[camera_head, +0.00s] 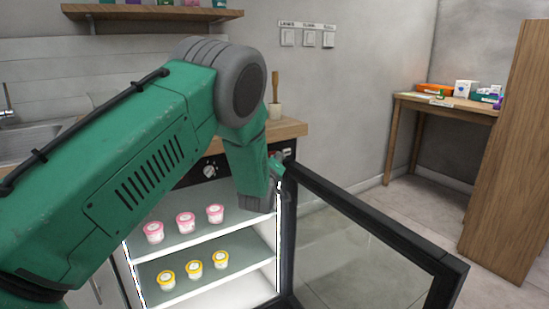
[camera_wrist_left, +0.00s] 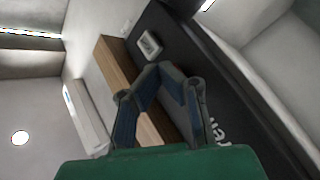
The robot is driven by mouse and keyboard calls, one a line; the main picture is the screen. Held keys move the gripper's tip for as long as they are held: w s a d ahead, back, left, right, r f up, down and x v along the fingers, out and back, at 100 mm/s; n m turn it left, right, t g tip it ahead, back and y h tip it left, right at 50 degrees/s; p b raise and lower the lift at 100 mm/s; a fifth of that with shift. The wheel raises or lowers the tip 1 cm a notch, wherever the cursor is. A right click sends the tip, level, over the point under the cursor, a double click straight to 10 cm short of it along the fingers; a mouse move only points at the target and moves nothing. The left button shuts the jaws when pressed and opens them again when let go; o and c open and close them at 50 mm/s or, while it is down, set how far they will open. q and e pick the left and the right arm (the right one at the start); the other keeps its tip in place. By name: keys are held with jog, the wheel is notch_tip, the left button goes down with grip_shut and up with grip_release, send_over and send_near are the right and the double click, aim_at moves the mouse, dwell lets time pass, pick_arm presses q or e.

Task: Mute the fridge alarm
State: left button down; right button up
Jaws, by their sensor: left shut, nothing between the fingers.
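The fridge (camera_head: 200,242) under the counter stands open and lit, with tubs on its shelves. Its black-framed glass door (camera_head: 372,222) is swung out to the right. A dark panel with a round knob (camera_head: 209,171) runs along its top. My left gripper (camera_head: 279,161) is shut and empty near the right end of this panel, partly hidden by my arm. In the left wrist view its fingertips (camera_wrist_left: 162,70) meet close to a dark panel (camera_wrist_left: 208,85) with white lettering. A small pale square part (camera_wrist_left: 149,45) lies just past the fingertips; I cannot tell whether they touch. My right gripper is not visible.
The wooden counter (camera_head: 289,130) holds a mortar with a pestle (camera_head: 275,100). Wall switches (camera_head: 308,38) are above. A wooden side table (camera_head: 447,107) with boxes and a tall wooden cabinet (camera_head: 510,150) stand at the right. Free floor lies between the door and that cabinet.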

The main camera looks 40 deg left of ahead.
pick_arm(q)
jog(key=shift+a, duration=0.15)
dwell(0.5)
jog(key=shift+s+d, duration=0.3)
jog(key=shift+d, duration=0.5)
jog(key=shift+d, duration=0.1)
jog(key=d, duration=0.1)
jog(key=s+d+p, duration=0.1)
jog(key=d, duration=0.1)
jog(key=s+d, duration=0.1)
jog(key=shift+d, duration=0.25)
dwell(0.5)
